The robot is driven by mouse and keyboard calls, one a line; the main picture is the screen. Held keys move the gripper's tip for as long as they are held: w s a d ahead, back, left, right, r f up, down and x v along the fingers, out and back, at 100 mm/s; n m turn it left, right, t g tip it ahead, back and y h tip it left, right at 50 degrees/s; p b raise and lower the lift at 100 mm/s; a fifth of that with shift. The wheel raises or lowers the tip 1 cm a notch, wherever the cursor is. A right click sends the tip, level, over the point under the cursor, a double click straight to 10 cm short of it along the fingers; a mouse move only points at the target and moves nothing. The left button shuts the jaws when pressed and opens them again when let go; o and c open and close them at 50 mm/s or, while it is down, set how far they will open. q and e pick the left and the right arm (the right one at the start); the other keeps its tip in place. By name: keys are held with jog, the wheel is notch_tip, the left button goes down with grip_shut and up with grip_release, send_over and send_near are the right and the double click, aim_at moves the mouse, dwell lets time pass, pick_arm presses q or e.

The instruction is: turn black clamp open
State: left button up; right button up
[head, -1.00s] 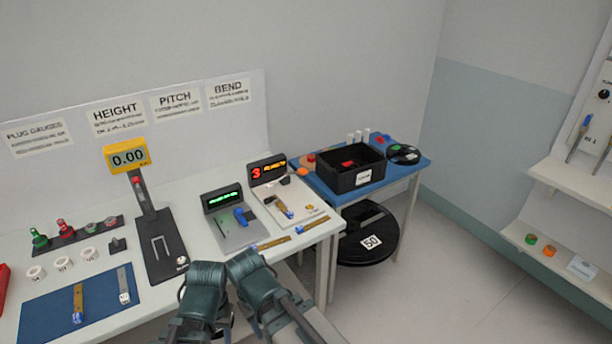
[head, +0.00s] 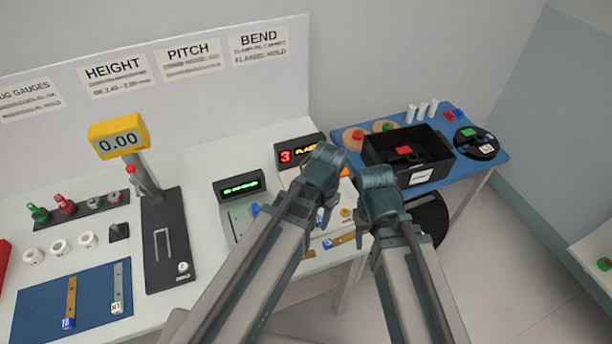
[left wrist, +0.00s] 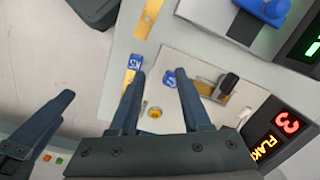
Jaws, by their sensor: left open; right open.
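The black clamp (left wrist: 228,84) sits on the pale bend-station plate (left wrist: 192,125) in the left wrist view, over a brass strip with a blue tag (left wrist: 170,78). In the head view my left arm hides the clamp. My left gripper (left wrist: 163,90) is open and empty above the plate, its fingers on either side of a round brass knob (left wrist: 154,112), with the clamp just beyond one finger. My right gripper (head: 379,195) is open and empty to the right of the left one; its fingers also show in the left wrist view (left wrist: 38,115).
A display with red and orange text (head: 299,153) stands behind the plate. A station with a green display (head: 240,186) is at its left. A black bin (head: 400,174) stands on the blue table to the right. A loose tagged strip (left wrist: 133,68) lies by the plate edge.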

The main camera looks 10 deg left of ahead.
pick_arm(q)
jog(key=w+a+r+m+h+p, duration=0.1)
jog(key=w+a+r+m+p, duration=0.4)
jog(key=w+a+r+p, duration=0.35)
pick_arm(e)
notch_tip(320, 180, up, 10)
jog(key=b, duration=0.1)
pick_arm(q)
jog(key=f+b, duration=0.4)
jog(key=w+f+b, duration=0.1)
jog(key=f+b, duration=0.3)
jog(key=b, duration=0.1)
jog(key=f+b, duration=0.5)
jog(key=shift+w+a, duration=0.1)
jog(key=shift+w, duration=0.2)
jog(key=shift+r, duration=0.1)
pick_arm(e)
notch_tip(320, 180, down, 14)
pick_arm(q)
jog(key=shift+c, duration=0.3)
pick_arm(e)
jog(key=shift+s, duration=0.1)
pick_arm(q)
grip_shut()
